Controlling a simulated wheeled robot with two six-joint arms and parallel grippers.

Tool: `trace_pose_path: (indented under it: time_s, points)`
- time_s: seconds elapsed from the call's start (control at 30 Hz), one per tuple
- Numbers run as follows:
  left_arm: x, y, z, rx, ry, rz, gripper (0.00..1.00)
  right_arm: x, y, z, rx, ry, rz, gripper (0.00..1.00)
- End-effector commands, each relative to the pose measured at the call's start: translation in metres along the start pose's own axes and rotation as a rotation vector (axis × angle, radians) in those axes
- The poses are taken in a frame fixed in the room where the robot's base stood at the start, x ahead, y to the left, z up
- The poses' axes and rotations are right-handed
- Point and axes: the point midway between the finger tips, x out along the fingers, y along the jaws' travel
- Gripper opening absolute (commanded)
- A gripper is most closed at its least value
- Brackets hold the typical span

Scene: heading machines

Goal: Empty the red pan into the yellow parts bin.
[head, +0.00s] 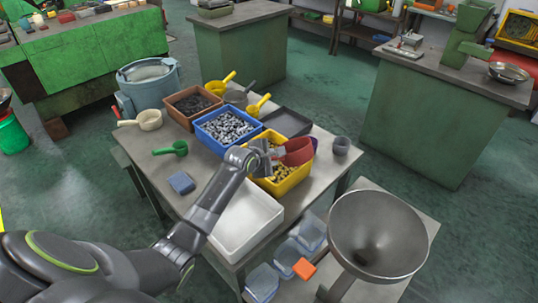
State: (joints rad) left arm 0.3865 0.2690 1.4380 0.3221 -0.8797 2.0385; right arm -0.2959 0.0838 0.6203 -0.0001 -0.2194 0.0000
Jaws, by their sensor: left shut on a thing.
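The red pan (298,151) is over the back right part of the yellow parts bin (284,190). My left gripper (277,155) is shut on the red pan at its left side. The pan looks tilted, with its outer side toward me, so I cannot see what is inside it. The yellow bin stands on the table and holds small brassy parts. My gripper and forearm hide part of the bin. My right gripper is not in view.
On the table (165,205) are a blue bin (205,140) of grey parts, a brown bin (182,116), a white empty bin (247,222), a dark tray (287,123), several scoops and a grey cup (341,146). A large metal funnel (378,235) stands at the front right.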

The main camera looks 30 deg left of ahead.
Motion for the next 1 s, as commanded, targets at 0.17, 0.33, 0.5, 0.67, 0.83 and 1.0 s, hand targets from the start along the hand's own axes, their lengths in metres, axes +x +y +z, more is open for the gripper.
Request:
trace_pose_path:
  time_s: [0.17, 0.33, 0.5, 0.67, 0.83, 1.0]
  points:
    - [-0.001, -0.003, 0.007, 0.121, 0.057, 0.073, 0.00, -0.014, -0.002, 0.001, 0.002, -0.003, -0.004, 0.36]
    - [-0.007, 0.002, 0.013, 0.226, 0.109, 0.137, 0.00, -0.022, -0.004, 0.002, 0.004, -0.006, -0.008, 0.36]
    - [-0.009, 0.003, 0.016, 0.294, 0.145, 0.177, 0.00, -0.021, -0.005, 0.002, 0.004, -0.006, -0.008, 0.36]
    - [-0.011, 0.004, 0.017, 0.322, 0.159, 0.193, 0.00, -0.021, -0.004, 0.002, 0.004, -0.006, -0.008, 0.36]
    - [-0.011, 0.005, 0.017, 0.325, 0.161, 0.194, 0.00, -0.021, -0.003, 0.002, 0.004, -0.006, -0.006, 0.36]
    - [-0.011, 0.005, 0.017, 0.324, 0.160, 0.194, 0.00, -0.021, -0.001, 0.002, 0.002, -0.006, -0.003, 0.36]
